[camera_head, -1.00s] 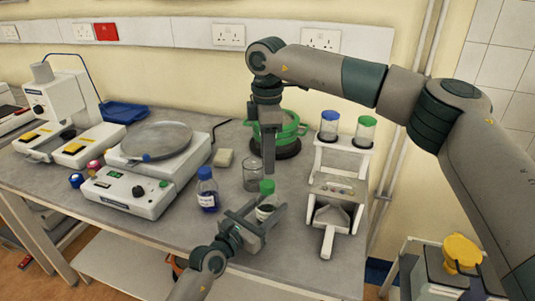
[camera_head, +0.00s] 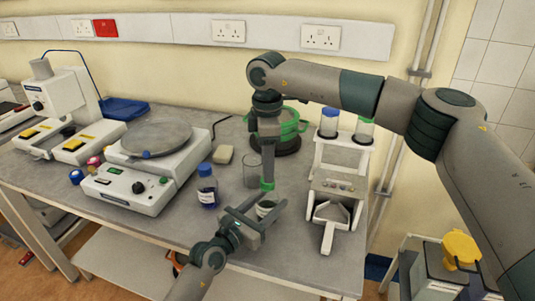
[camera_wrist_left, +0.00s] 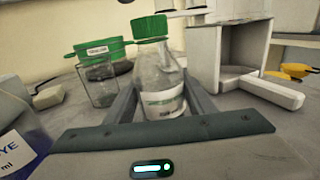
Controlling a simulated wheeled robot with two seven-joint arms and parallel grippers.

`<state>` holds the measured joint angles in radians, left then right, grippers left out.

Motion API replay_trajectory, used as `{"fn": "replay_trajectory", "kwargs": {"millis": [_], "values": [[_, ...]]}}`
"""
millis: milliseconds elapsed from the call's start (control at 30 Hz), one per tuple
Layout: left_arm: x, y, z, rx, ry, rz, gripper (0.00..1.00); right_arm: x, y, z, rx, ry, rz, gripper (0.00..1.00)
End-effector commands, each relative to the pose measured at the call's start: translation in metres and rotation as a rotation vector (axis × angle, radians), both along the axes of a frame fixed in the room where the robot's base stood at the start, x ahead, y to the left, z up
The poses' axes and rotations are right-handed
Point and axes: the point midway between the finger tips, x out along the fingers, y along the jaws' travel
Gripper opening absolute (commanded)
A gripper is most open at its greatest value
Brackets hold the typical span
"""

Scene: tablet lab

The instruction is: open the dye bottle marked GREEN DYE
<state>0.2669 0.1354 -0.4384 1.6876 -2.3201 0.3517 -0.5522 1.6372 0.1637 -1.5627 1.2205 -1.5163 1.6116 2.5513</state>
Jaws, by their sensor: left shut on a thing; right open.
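The dye bottle (camera_head: 266,208) with a green cap (camera_head: 267,186) stands upright near the bench's front edge. In the left wrist view the clear bottle (camera_wrist_left: 155,78) has its green cap (camera_wrist_left: 150,27) on; its label is too blurred to read. My left gripper (camera_head: 262,212) is shut on the bottle's body, a finger on each side. My right gripper (camera_head: 267,176) points straight down from above, its tips at the cap and partly hiding it. It is open; whether it touches the cap I cannot tell.
A blue-capped bottle (camera_head: 207,187) stands left of the green-capped one, and a glass beaker (camera_head: 252,171) just behind. A white rack (camera_head: 332,190) with capped containers is close on the right. A round-topped device (camera_head: 137,185) stands left. A green ring-shaped object (camera_head: 297,128) sits behind.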

Motion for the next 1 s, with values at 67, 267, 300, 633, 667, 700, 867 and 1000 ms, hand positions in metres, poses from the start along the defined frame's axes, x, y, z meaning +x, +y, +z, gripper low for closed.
{"fn": "replay_trajectory", "kwargs": {"millis": [67, 267, 300, 633, 667, 700, 867, 1000], "values": [[0.000, 0.000, 0.000, 0.001, 0.000, 0.000, 0.00, -0.001, 0.000, -0.012, 0.001, 0.002, 0.000, 0.45], [0.000, 0.000, 0.000, 0.001, 0.000, 0.000, 0.00, 0.000, 0.000, -0.032, 0.001, 0.000, 0.000, 0.45], [0.000, 0.000, 0.000, 0.001, 0.000, 0.000, 0.00, 0.000, 0.000, -0.035, 0.001, 0.000, 0.000, 0.45], [0.000, 0.000, 0.000, 0.001, 0.000, 0.000, 0.00, 0.000, 0.000, -0.041, 0.001, -0.001, 0.000, 0.45], [0.000, 0.000, 0.000, 0.001, 0.000, 0.000, 0.00, 0.000, 0.000, -0.041, 0.001, -0.001, 0.000, 0.45], [0.000, 0.000, 0.000, 0.001, 0.000, 0.000, 0.00, 0.000, 0.000, -0.041, 0.001, -0.001, 0.000, 0.45], [0.000, 0.000, 0.000, 0.001, 0.000, 0.000, 0.00, 0.000, 0.000, -0.041, 0.001, -0.001, 0.000, 0.09], [0.000, 0.000, 0.000, 0.001, 0.000, 0.000, 0.00, 0.000, 0.000, -0.040, 0.001, -0.001, -0.001, 0.02]]}}
